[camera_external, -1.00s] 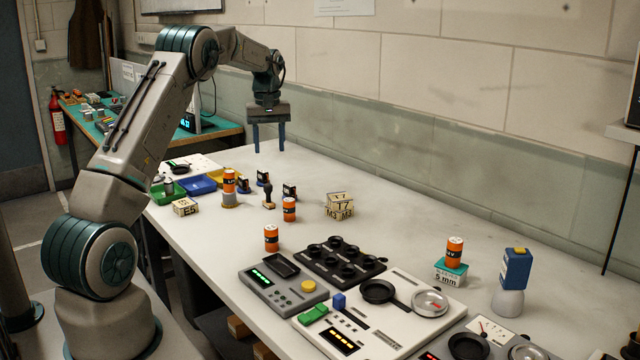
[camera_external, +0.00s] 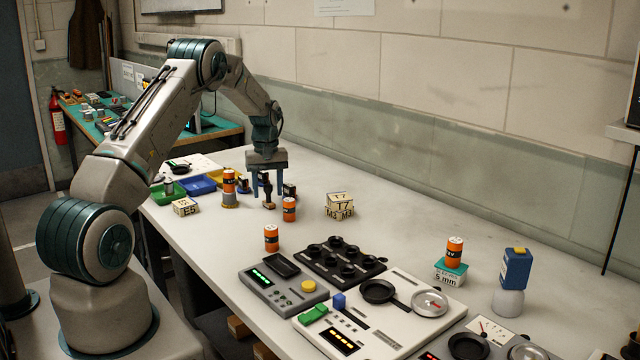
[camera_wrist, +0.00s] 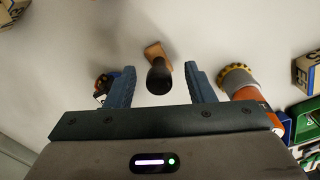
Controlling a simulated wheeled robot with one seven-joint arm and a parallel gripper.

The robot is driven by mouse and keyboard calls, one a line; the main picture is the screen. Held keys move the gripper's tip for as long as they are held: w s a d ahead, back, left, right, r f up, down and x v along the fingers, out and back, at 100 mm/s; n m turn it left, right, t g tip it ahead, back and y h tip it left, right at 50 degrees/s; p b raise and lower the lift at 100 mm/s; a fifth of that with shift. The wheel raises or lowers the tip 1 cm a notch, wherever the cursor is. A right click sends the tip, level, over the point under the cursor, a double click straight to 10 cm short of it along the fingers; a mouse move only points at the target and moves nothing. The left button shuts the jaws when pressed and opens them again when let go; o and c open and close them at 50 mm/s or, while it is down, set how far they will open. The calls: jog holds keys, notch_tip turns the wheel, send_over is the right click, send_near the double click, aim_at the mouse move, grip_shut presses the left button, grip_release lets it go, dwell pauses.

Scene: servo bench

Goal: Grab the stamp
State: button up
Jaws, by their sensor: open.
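The stamp (camera_external: 268,204) stands upright on the white bench, with a black handle and a small wooden base. In the wrist view the stamp (camera_wrist: 158,77) shows from above, its dark round handle end between the two fingers and its tan base just beyond. My gripper (camera_external: 268,192) is open above the bench, its blue fingers pointing down around the stamp's handle. In the wrist view my gripper (camera_wrist: 161,70) has a clear gap on both sides of the handle. The fingers do not appear to touch it.
An orange battery on a grey base (camera_external: 229,185) stands close left of the stamp, and another orange battery (camera_external: 289,209) close right. Small dark servos (camera_external: 289,190) are near the fingers. Lettered blocks (camera_external: 340,205) sit further right. Blue and green trays (camera_external: 197,185) lie left.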

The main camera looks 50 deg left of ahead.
jog(key=shift+w+f, duration=0.1)
jog(key=shift+f, duration=0.8)
grip_shut()
jog(key=shift+r, duration=0.1)
